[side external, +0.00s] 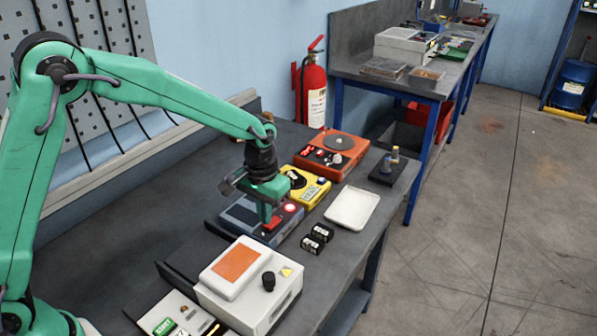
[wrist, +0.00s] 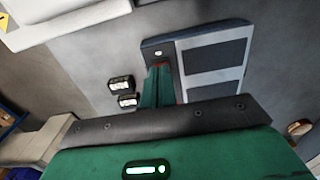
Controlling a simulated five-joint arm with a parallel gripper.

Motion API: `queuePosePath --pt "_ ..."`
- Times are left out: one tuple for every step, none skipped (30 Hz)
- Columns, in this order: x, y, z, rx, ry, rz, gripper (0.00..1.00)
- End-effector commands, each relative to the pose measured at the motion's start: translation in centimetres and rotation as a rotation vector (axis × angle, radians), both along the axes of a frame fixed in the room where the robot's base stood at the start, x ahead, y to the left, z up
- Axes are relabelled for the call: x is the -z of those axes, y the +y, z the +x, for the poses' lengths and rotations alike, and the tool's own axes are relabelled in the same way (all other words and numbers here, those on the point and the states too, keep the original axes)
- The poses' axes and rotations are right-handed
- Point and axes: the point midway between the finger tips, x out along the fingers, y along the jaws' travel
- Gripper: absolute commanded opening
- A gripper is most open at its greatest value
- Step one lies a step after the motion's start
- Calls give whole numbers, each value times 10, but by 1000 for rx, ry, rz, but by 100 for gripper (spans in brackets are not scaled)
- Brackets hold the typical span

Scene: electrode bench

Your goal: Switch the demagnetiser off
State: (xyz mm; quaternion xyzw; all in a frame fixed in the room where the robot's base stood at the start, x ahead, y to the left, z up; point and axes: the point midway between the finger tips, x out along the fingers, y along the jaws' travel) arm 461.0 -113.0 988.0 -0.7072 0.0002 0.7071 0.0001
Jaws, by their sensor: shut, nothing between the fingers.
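My gripper (side external: 265,222) is shut and empty, pointing down at the red control. In the wrist view the green fingers (wrist: 157,80) cover most of that control. Contact and the switch position cannot be told.
A yellow device (side external: 312,190) and an orange device (side external: 345,165) stand behind. A white box with an orange plate (side external: 236,265) stands in front. Two small black blocks (side external: 317,238) and a white tray (side external: 352,208) lie to the right. A black peg stand (side external: 387,172) is beyond.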

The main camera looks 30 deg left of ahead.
Motion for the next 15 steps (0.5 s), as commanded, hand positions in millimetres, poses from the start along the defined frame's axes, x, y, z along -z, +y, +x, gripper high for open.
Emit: queuePosePath --pt "0 0 0 0 0 0 0" --pt "1 0 0 0 0 0 0" --pt "1 0 0 0 0 0 0" --pt "1 0 0 0 0 0 0" --pt "2 0 0 0 0 0 0" --pt "2 0 0 0 0 0 0" --pt "2 0 0 0 0 0 0" --pt "3 0 0 0 0 0 0" --pt "3 0 0 0 0 0 0" --pt "3 0 0 0 0 0 0" --pt "4 0 0 0 0 0 0" --pt "4 0 0 0 0 0 0" --pt "4 0 0 0 0 0 0" --pt "5 0 0 0 0 0 0" --pt "5 0 0 0 0 0 0"
